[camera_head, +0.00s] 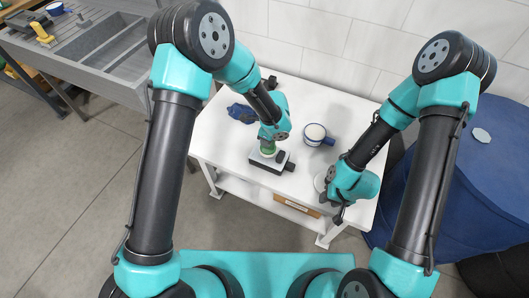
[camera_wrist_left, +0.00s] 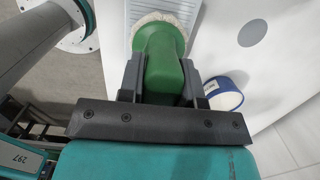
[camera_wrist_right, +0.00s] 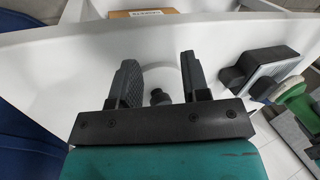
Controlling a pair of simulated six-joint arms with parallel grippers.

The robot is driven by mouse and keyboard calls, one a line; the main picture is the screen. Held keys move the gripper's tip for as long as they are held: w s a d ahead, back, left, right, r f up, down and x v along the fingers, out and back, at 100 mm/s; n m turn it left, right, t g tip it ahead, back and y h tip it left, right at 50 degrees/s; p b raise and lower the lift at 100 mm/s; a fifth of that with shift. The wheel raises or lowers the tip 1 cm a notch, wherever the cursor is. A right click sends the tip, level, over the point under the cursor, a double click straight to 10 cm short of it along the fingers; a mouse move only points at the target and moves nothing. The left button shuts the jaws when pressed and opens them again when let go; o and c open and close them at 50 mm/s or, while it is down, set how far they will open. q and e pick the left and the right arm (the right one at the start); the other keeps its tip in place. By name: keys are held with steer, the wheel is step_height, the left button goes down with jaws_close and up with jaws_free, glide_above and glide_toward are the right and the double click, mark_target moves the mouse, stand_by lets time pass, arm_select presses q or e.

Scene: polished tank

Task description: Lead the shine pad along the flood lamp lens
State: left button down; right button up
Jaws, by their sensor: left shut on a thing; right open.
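The shine pad, a green handle (camera_wrist_left: 165,68) with a pale fluffy head (camera_wrist_left: 160,20), is held between the fingers of my left gripper (camera_wrist_left: 160,85). In the head view the green handle (camera_head: 267,147) is over the flood lamp (camera_head: 270,164), a dark-framed block lying on the white table. Its pale ribbed lens (camera_wrist_left: 116,18) shows beside the pad head in the left wrist view; I cannot tell whether they touch. The lamp also shows in the right wrist view (camera_wrist_right: 266,68). My right gripper (camera_wrist_right: 158,75) is open, its fingers either side of a dark knob (camera_wrist_right: 158,97) on a pale round thing.
A crumpled dark blue item (camera_head: 240,113) lies at the table's left. A cardboard box (camera_head: 297,207) is on the lower shelf. A large blue container (camera_head: 465,190) stands right of the table, a grey sink unit (camera_head: 105,58) at left.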

stand_by(0.4)
arm_select(q)
steer(key=shift+r, duration=2.45)
